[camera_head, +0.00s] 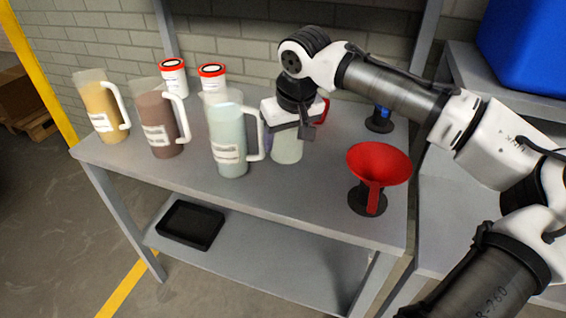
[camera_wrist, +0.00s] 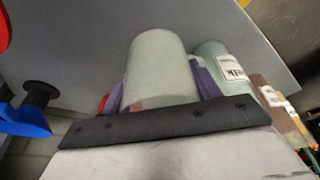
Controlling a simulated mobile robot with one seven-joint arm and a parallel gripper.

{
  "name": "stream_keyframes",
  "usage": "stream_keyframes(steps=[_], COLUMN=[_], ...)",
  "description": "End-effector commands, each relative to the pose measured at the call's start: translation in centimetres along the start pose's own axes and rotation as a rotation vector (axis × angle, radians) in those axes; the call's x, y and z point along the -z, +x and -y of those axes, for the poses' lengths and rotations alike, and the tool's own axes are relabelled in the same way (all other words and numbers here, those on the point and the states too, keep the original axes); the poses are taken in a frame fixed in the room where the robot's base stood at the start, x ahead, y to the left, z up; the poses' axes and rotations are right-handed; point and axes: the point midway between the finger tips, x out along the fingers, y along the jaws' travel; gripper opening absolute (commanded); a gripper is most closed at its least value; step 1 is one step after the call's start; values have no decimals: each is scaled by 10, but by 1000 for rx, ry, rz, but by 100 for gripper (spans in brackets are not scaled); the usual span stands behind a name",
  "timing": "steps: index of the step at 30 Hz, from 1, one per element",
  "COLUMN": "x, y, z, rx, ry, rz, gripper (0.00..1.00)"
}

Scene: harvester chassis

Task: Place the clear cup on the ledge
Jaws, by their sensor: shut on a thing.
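The clear cup (camera_head: 287,150), pale and see-through, is upright just right of the blue-green pitcher. My gripper (camera_head: 285,136) points down over it and is shut around its sides. In the wrist view the cup (camera_wrist: 160,68) sits between the two purple fingers of my gripper (camera_wrist: 161,85). I cannot tell whether its base touches the grey table (camera_head: 265,190). Its upper part is hidden by my gripper in the head view. A raised grey ledge (camera_head: 530,105) carries a blue bin at the right; I cannot tell if this is the ledge meant.
Pitchers of blue-green (camera_head: 229,135), brown (camera_head: 160,125) and yellow (camera_head: 103,110) liquid stand to the left. Two white red-lidded jars (camera_head: 212,80) stand behind. A red funnel (camera_head: 378,165) on a black stand is front right. A red object (camera_head: 323,110) is close behind my gripper.

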Motion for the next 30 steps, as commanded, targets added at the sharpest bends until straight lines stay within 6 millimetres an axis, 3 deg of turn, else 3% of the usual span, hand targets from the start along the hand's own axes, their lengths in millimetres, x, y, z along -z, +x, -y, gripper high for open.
stream_keyframes(steps=[3,16,29,30], x=[-8,-22,-25,-25], y=[24,72,81,80], z=[0,0,0,0], rx=[-1,-1,0,-1], ry=[0,0,0,0], rz=[2,1,0,0], gripper=[39,39,39,64])
